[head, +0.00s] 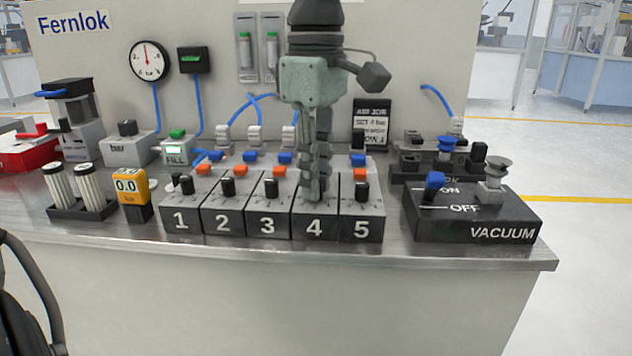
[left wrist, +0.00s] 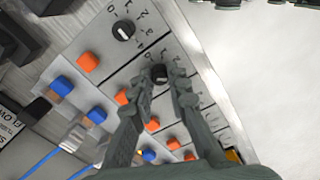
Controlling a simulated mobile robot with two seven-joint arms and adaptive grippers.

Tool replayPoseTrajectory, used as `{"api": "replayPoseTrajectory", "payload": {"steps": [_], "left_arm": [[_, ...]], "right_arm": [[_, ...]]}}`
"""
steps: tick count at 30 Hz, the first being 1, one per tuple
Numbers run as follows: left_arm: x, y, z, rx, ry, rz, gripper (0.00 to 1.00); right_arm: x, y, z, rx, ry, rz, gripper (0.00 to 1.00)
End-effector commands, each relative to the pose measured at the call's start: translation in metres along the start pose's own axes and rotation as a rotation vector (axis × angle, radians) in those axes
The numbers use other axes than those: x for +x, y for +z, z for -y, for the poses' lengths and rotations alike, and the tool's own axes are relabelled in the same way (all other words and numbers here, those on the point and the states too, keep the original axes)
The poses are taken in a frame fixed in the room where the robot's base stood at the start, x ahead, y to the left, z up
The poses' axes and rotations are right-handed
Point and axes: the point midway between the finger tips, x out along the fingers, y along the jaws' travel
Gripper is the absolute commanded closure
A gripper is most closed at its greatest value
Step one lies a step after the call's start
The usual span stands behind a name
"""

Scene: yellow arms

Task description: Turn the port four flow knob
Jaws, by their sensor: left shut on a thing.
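The port block marked 4 (head: 314,230) stands in a row of numbered grey port blocks along the bench front. My left gripper (head: 313,188) points straight down over block 4, its fingers hiding that block's knob in the head view. In the left wrist view the black port four flow knob (left wrist: 159,74) shows between the fingertips (left wrist: 166,88), and the gripper is shut on it. The knob of port 5 (head: 362,191) stands free just to the right; it also shows in the left wrist view (left wrist: 123,30). My right gripper is not in view.
Knobs of port 3 (head: 271,188) and port 2 (head: 227,187) stand close on the left. Orange and blue buttons sit behind the knobs. A black vacuum box (head: 470,222) is at the right, a yellow gauge (head: 132,187) at the left. The bench front edge is clear.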

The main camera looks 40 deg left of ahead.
Motion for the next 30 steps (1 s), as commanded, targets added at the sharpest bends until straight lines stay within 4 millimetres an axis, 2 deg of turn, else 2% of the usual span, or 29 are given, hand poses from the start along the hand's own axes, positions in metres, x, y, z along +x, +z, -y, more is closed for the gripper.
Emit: {"api": "replayPoseTrajectory", "payload": {"steps": [15, 21, 30], "left_arm": [[0.0, -0.001, -0.001, -0.49, 0.007, -0.002, 1.0], [0.0, -0.001, 0.0, -0.68, 0.007, -0.002, 1.0], [-0.001, -0.001, 0.0, -0.964, 0.007, -0.001, 1.0]], "right_arm": [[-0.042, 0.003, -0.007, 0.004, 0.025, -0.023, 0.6], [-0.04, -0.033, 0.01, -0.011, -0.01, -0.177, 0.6], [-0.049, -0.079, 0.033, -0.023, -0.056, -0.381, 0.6]]}}
